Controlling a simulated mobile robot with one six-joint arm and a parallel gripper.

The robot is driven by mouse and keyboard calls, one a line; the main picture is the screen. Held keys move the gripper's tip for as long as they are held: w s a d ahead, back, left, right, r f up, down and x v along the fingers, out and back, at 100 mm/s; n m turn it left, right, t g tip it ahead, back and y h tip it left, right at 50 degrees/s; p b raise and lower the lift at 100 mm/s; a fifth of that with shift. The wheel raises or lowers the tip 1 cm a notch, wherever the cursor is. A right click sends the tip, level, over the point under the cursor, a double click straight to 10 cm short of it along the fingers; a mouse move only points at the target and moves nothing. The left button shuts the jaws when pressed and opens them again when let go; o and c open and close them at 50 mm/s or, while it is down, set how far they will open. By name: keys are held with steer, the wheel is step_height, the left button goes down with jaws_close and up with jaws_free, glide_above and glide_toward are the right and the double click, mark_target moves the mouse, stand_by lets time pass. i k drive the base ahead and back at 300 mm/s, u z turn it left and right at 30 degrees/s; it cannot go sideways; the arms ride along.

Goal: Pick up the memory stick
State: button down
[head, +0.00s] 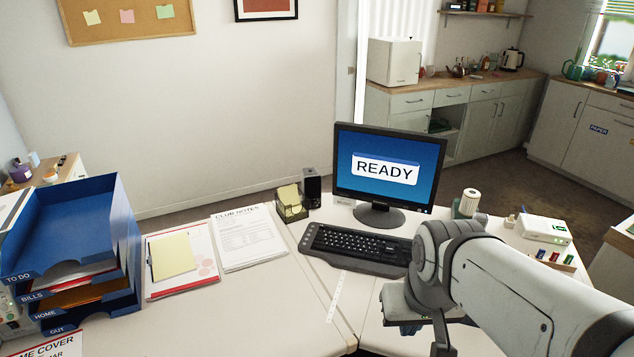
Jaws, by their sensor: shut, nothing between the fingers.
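Several small coloured pieces, green, red (554,257) and blue, stand in a low wooden holder (571,267) at the right end of the desk. They look like memory sticks, but they are too small to tell for sure. My gripper (411,328) is low in the front right of the head view, over the desk in front of the keyboard. It is shut and empty, well to the left and nearer than the holder. My arm hides part of the desk there.
A keyboard (362,247) and a monitor (390,170) reading READY stand mid-desk. A white box (543,229) is behind the holder. Blue stacked trays (122,225) and papers (248,240) are at left. The desk in front of the papers is clear.

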mark_target(556, 255)
steer(key=u, duration=1.25)
steer(key=k, duration=1.5)
steer(key=z, duration=1.8)
steer(key=i, duration=1)
steer(key=z, duration=0.1)
